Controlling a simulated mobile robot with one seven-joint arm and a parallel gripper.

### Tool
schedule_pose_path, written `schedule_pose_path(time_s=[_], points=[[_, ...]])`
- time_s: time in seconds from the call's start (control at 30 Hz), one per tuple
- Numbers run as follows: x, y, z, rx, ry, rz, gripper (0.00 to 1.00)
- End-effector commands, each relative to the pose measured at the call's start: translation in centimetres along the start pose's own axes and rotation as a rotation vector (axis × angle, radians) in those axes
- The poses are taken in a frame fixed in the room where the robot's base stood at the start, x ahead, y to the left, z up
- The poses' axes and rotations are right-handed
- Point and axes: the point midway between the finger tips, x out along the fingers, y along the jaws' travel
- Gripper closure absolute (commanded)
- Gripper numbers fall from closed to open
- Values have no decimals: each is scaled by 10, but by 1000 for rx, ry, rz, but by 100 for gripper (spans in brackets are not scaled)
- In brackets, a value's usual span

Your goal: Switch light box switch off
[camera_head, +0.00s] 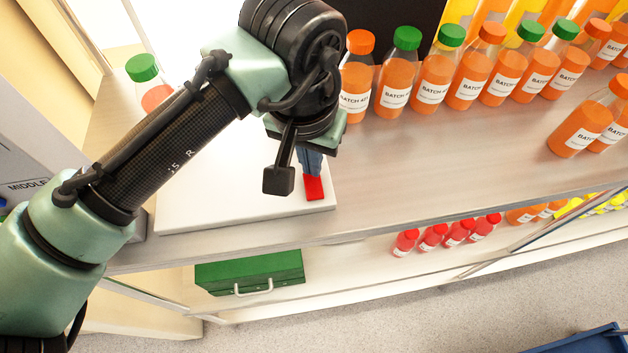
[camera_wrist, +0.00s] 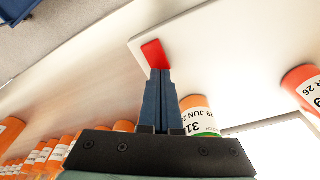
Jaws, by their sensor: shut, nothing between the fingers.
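The light box (camera_head: 190,200) is a flat white panel on the upper shelf; its corner also shows in the wrist view (camera_wrist: 220,50). A red switch (camera_head: 314,188) sits at its front right corner, and it shows in the wrist view (camera_wrist: 155,54). My gripper (camera_head: 311,171) is shut with nothing between its fingers. In the wrist view the blue fingertips (camera_wrist: 159,73) are at the near edge of the red switch and seem to touch it. I cannot tell whether the switch is on or off. My arm hides part of the box.
Orange juice bottles (camera_head: 432,80) with orange and green caps line the shelf to the right. A green-capped bottle (camera_head: 155,97) stands behind my arm. A green case (camera_head: 250,276) and small red bottles (camera_head: 455,236) are on the lower shelf. The shelf right of the switch is clear.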

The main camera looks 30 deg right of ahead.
Motion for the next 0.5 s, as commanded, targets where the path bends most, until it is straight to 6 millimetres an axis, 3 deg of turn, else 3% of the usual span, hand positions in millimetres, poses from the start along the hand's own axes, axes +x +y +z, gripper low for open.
schedule_pose_path(time_s=[0.5], points=[[8, 0, 1, 0, -1, 1, 100]])
